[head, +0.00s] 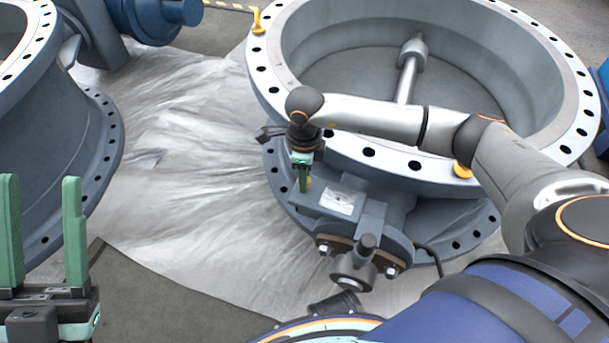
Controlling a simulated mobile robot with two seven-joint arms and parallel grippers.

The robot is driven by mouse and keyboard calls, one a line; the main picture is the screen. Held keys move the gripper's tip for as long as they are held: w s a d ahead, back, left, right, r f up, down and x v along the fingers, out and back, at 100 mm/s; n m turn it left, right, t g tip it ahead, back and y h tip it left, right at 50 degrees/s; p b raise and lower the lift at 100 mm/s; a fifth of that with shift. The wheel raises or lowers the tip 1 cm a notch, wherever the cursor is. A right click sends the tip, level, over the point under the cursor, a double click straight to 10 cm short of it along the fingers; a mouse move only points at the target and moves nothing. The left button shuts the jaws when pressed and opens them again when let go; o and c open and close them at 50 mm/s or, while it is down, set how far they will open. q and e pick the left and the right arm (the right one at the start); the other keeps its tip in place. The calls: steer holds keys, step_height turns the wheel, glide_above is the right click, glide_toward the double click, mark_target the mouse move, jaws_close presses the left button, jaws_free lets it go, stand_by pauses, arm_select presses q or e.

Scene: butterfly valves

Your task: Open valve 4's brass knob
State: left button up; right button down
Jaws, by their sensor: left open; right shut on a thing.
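A large grey butterfly valve (262,88) with a bolted flange fills the upper right; a shaft (408,75) crosses its bore. Its gearbox (370,215) with a label plate sits on the near side. My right gripper (303,188) points down at the gearbox's left end, shut on a small brass knob (309,183) that is mostly hidden behind the green fingers. I cannot read a valve number. My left gripper (42,235) is at the lower left, open and empty, its green fingers pointing up, away from the valve.
Another grey valve (60,130) stands at the left, with a blue actuator (150,20) behind. Yellow lifting eyes (258,20) stand on the big flange. A grey shaft end (354,270) juts from the gearbox front. Plastic sheeting (185,170) covers the floor between the valves.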

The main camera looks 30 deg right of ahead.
steer(key=n, duration=0.5)
steer(key=shift+n+b, duration=0.35)
steer(key=shift+n, duration=0.05)
stand_by(0.4)
steer(key=c, duration=0.5)
jaws_free()
step_height(320, 180, up, 13)
steer(key=p, duration=0.4)
steer(key=shift+f, duration=0.2)
